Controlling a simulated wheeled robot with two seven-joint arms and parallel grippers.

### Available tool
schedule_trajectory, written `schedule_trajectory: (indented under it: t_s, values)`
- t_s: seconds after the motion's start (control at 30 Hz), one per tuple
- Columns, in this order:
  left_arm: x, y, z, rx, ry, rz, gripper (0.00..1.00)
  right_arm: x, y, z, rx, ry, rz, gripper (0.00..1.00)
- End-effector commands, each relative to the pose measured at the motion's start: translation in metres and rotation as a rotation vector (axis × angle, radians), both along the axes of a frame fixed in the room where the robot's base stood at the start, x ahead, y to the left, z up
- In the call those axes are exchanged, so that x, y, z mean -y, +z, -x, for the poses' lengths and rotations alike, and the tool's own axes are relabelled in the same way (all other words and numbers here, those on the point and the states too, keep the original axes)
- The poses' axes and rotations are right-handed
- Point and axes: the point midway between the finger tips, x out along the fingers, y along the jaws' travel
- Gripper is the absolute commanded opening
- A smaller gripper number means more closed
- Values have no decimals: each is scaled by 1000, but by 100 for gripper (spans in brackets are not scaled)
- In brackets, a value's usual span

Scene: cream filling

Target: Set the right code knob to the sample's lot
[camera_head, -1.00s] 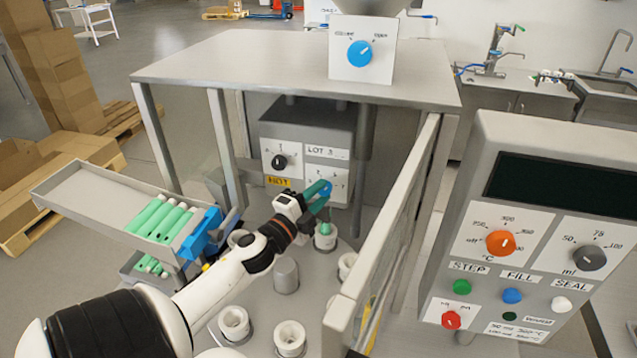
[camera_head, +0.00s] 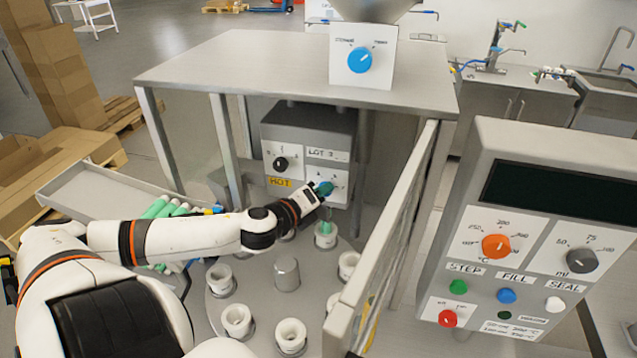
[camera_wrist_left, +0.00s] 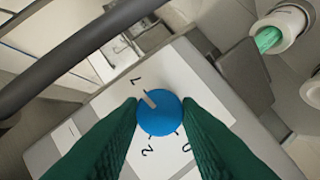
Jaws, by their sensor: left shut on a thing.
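The grey code box (camera_head: 310,122) stands under the steel table. Its left dial has a black knob (camera_head: 281,163). Its lower right panel (camera_head: 341,177) carries the right code knob, mostly hidden by my left gripper (camera_head: 325,188). In the left wrist view this knob is blue (camera_wrist_left: 160,113), and my left gripper (camera_wrist_left: 160,108) has its green fingers shut on both sides of it. My right gripper is out of view.
A turntable (camera_head: 262,305) holds several white cups, one with a green tube (camera_head: 325,228). A clear guard panel (camera_head: 385,240) stands right of my left gripper. A control box (camera_head: 560,170) fills the right. A tray (camera_head: 85,190) of green tubes is at left.

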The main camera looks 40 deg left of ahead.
Motion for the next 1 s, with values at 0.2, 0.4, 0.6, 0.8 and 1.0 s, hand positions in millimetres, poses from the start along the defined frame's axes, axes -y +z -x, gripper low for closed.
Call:
schedule_trajectory:
  t_s: [0.2,0.4,0.6,0.8,1.0]
  values:
    - [-1,6,-3,-34,1,-90,8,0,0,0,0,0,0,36]
    - [-1,6,-3,-53,3,-124,8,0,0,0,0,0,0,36]
    - [-1,6,-3,-59,4,-133,8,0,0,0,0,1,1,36]
    - [-1,6,-3,-58,3,-133,8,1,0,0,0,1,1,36]
    - [-1,5,-2,-60,3,-131,52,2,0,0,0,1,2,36]
